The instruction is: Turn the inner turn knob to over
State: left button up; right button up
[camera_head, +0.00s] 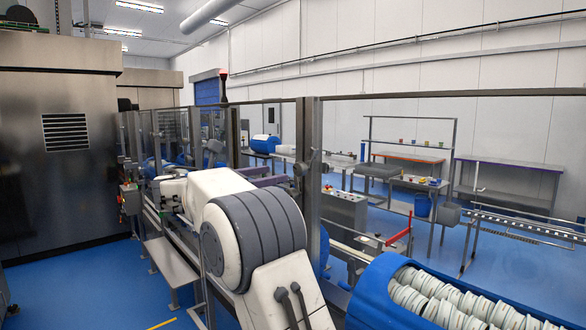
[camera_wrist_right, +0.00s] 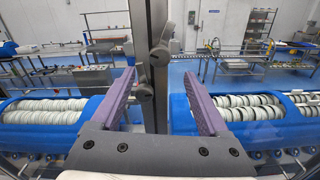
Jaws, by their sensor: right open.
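Two grey turn knobs sit on a metal post (camera_wrist_right: 153,118) of the clear guard. I cannot tell which is the inner knob or read any marking. In the head view small grey knobs (camera_head: 299,169) show on the post. My right gripper (camera_wrist_right: 159,75) is open, its purple fingers on either side of the post and knobs in the picture, holding nothing. In the head view its purple fingers (camera_head: 270,180) are partly hidden behind my forearm. My left gripper is out of view.
A blue tub carrier (camera_head: 368,295) filled with white ringed parts stands at the lower right. Behind the guard are workbenches (camera_head: 408,158) and a conveyor (camera_head: 530,228). A steel cabinet (camera_head: 90,165) stands at left. Blue floor is open at lower left.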

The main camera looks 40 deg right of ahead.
aim_at(297, 170)
jog(key=d+p, duration=0.1)
jog(key=d, duration=0.1)
jog(key=d+p, duration=0.1)
jog(key=d, duration=0.4)
jog(key=shift+w+d+r+p, duration=0.15)
jog(key=shift+w+d+p, duration=0.1)
jog(key=shift+p, duration=0.15)
jog(key=shift+d, duration=0.5)
jog(key=shift+f, duration=0.2)
grip_shut()
